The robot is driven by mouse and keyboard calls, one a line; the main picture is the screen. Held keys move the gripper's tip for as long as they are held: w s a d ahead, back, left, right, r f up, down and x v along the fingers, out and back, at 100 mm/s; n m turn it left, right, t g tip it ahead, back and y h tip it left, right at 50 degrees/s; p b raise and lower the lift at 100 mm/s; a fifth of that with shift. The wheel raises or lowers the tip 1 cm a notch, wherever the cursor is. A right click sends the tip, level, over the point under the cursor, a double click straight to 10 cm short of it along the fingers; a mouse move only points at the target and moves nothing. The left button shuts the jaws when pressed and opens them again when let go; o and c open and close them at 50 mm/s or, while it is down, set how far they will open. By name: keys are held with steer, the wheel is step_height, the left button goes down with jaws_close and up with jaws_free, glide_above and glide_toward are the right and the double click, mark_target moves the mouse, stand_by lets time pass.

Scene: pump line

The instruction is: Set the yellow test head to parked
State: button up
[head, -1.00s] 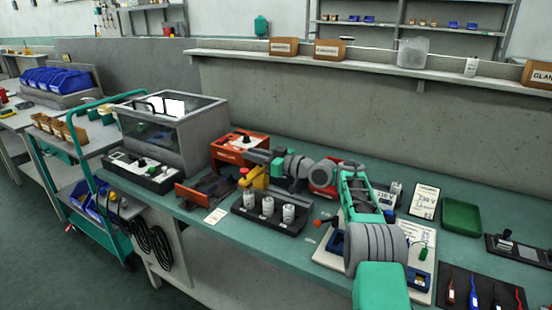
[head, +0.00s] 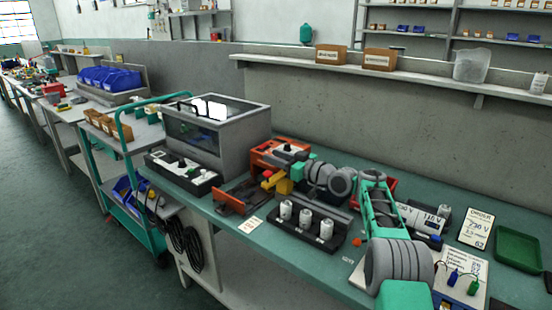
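The yellow test head (head: 284,186) is a small yellow block at the middle of the bench, with a red part (head: 267,174) at its left end. It sits between the orange box and the rack of white cylinders. My gripper (head: 287,160) is at the end of my green and grey arm, just above and behind the yellow block, in front of the orange box. Its fingers are small and dark against the box. I cannot tell whether they touch the yellow block or how far apart they are. Part of the head's mounting is hidden.
The orange box (head: 262,160) stands behind my gripper. A grey enclosure with a clear lid (head: 216,127) is to the left. A dark rack with white cylinders (head: 305,233) stands in front. A green tray (head: 518,247) is at right.

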steer(key=shift+o, duration=0.5)
steer(key=shift+d+f, duration=0.1)
steer(key=shift+d, duration=0.2)
steer(key=shift+d, duration=0.1)
steer(key=v, duration=0.7)
steer(key=shift+s+d+b, duration=0.2)
steer(key=shift+d+b, duration=0.05)
steer(key=shift+b, duration=0.05)
